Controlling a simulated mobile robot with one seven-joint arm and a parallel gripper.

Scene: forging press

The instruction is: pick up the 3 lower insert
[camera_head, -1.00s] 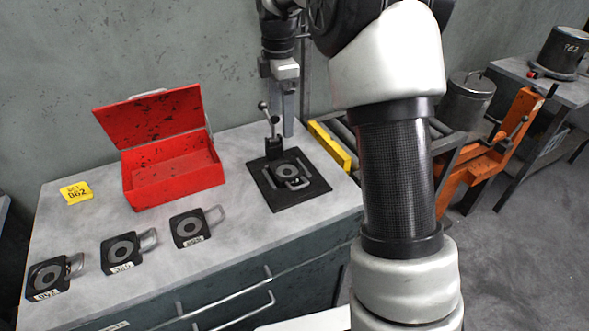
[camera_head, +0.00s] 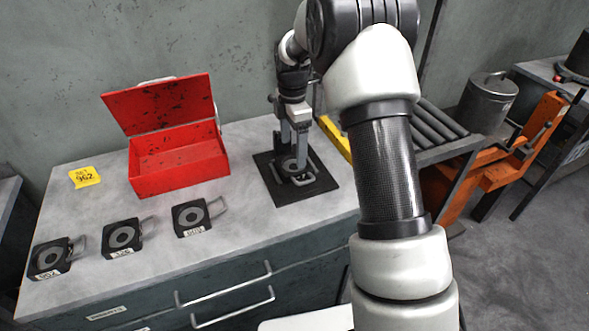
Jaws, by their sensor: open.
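Three similar inserts with handles and white labels lie in a slanting row at the left: one at the front left (camera_head: 49,258), one in the middle (camera_head: 122,237) and one nearer the mat (camera_head: 190,217). Their label numbers are too small to read surely.
The black mat (camera_head: 328,187) lies on the grey bench (camera_head: 235,228). A roller conveyor (camera_head: 440,128), a metal pot (camera_head: 487,98) and an orange frame (camera_head: 530,130) are at the right.

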